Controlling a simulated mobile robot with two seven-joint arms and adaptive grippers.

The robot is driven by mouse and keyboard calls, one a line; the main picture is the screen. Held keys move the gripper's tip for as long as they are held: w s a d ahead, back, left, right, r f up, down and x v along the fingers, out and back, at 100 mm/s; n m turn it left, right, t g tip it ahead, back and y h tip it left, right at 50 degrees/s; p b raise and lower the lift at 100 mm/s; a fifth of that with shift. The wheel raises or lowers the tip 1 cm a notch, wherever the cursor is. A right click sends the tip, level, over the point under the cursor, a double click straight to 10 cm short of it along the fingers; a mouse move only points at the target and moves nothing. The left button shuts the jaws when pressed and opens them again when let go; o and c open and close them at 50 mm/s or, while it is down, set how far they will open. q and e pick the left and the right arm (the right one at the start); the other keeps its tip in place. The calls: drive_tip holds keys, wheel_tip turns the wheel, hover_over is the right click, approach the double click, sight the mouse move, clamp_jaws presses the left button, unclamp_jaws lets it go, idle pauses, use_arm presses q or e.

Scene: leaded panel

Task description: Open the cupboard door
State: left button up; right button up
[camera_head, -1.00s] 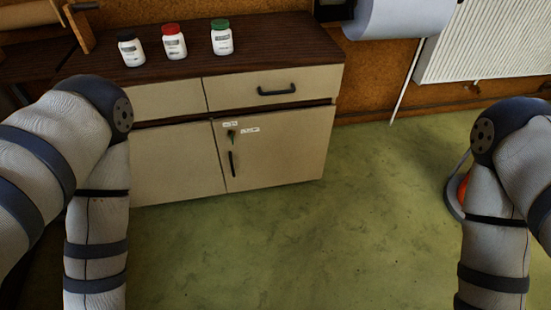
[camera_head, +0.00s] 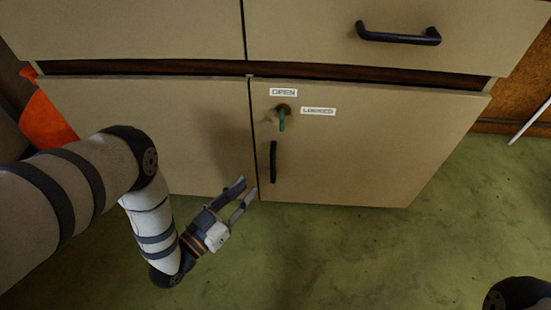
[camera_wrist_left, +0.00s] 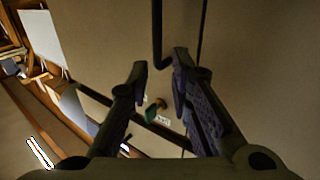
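The cupboard door (camera_head: 350,150) is the beige right-hand door and looks shut. It has an upright black bar handle (camera_head: 273,162) near its left edge. Above the handle is a lock with a green key (camera_head: 282,118), beside labels reading OPEN (camera_head: 283,92) and LOCKED (camera_head: 318,111). My left gripper (camera_head: 243,190) is open and empty, just left of and below the handle, apart from it in the head view. In the left wrist view, the handle (camera_wrist_left: 157,32) shows beyond the spread fingers (camera_wrist_left: 158,72), with the key (camera_wrist_left: 152,110) between them. My right gripper is out of view.
A drawer with a black handle (camera_head: 398,36) sits above the door. The left cupboard door (camera_head: 200,135) is beside it. An orange thing (camera_head: 46,118) is at the far left. The green floor (camera_head: 380,250) in front is clear.

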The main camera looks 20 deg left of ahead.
sight(271, 165)
use_arm(q)
drive_tip(key=b+x, duration=0.3)
drive_tip(key=x, duration=0.7)
drive_tip(key=shift+w+d, duration=0.1)
drive_tip(key=shift+d, duration=0.1)
drive_tip(key=shift+w+r, duration=0.15)
drive_tip(key=shift+w, duration=0.15)
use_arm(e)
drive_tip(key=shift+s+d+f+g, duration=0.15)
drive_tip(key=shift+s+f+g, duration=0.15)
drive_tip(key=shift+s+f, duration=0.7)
use_arm(q)
drive_tip(key=shift+c, duration=0.4)
clamp_jaws()
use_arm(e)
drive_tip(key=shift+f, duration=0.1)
